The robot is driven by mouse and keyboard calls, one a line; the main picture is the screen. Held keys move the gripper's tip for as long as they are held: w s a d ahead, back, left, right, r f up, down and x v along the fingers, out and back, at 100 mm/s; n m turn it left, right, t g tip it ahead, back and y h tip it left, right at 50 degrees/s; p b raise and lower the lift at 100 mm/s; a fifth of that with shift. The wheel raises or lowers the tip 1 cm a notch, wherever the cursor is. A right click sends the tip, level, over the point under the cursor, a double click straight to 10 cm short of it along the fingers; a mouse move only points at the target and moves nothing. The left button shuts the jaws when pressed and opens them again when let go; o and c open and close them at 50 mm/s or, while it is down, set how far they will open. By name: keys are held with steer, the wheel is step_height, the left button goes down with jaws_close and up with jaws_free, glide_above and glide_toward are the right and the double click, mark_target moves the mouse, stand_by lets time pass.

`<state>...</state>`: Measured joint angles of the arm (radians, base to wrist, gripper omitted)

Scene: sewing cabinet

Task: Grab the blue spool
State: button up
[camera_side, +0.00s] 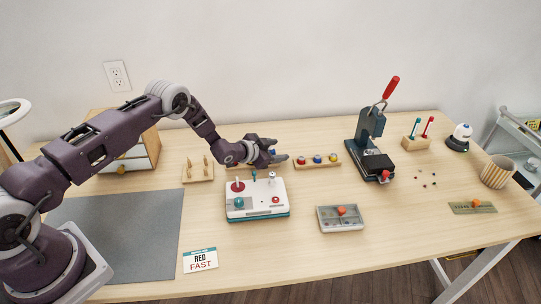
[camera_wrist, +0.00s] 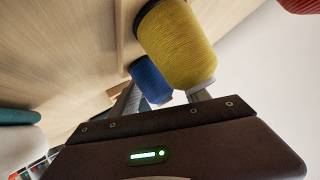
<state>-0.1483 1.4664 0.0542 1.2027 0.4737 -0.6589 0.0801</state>
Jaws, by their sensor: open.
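My gripper (camera_side: 281,150) is just left of the rack in the side view, reaching to the right, open and empty. In the wrist view the blue spool (camera_wrist: 151,80) shows in the gap between the fingers of my gripper (camera_wrist: 163,98), partly covered by the nearer yellow spool (camera_wrist: 178,45). I cannot tell how far the blue spool is from the fingertips.
A dark press with a red handle (camera_side: 370,145) stands right of the rack. A grey box (camera_side: 341,218) lies in front.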

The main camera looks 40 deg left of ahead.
steer(key=shift+c, duration=0.4)
jaws_close()
